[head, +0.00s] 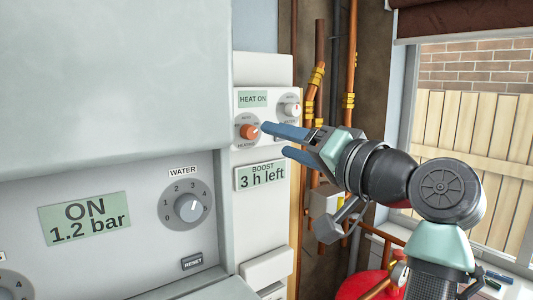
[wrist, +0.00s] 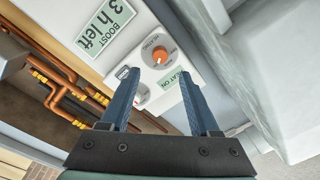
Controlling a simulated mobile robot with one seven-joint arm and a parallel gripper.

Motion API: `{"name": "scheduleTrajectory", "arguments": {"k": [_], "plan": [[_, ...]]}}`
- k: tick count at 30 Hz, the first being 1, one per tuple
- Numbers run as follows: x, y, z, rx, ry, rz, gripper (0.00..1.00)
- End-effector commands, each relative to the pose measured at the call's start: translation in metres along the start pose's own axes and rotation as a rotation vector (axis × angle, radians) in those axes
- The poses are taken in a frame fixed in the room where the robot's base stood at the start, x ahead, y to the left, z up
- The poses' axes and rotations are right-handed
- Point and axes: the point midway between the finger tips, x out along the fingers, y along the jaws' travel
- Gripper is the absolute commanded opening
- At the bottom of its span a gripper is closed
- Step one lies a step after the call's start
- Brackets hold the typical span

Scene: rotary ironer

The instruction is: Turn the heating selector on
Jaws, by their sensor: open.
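The heating selector is an orange knob (head: 249,131) on a small white panel, with "HEATING" lettered below it. In the wrist view the orange knob (wrist: 160,55) lies a little beyond and between my fingertips. A green display (head: 252,99) above it reads "HEAT ON". A white knob (head: 292,109) sits to its upper right on the same panel. My gripper (head: 275,139) is open, its blue fingers pointing at the panel from the right. Nothing is between the fingers. The upper fingertip appears close to the orange knob's right side; I cannot tell whether they touch.
Below the panel a display (head: 261,177) reads "BOOST 3 h left". To the left, a large grey casing carries a WATER dial (head: 188,208), a RESET button (head: 192,262) and an "ON 1.2 bar" display (head: 85,219). Copper pipes (head: 314,80) run behind, right of the panel.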

Motion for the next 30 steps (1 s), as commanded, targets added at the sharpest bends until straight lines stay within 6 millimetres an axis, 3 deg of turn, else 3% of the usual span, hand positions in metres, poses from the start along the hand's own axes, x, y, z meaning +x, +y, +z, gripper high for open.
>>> {"name": "scheduleTrajectory", "arguments": {"k": [6,12,24,30], "plan": [[-0.043,0.003,0.002,-0.003,0.003,0.001,0.62],[-0.060,0.000,0.001,-0.001,0.000,0.000,0.62],[-0.061,-0.001,0.000,0.001,-0.001,0.000,0.62],[-0.047,0.011,0.022,-0.158,0.151,0.080,0.62]]}}
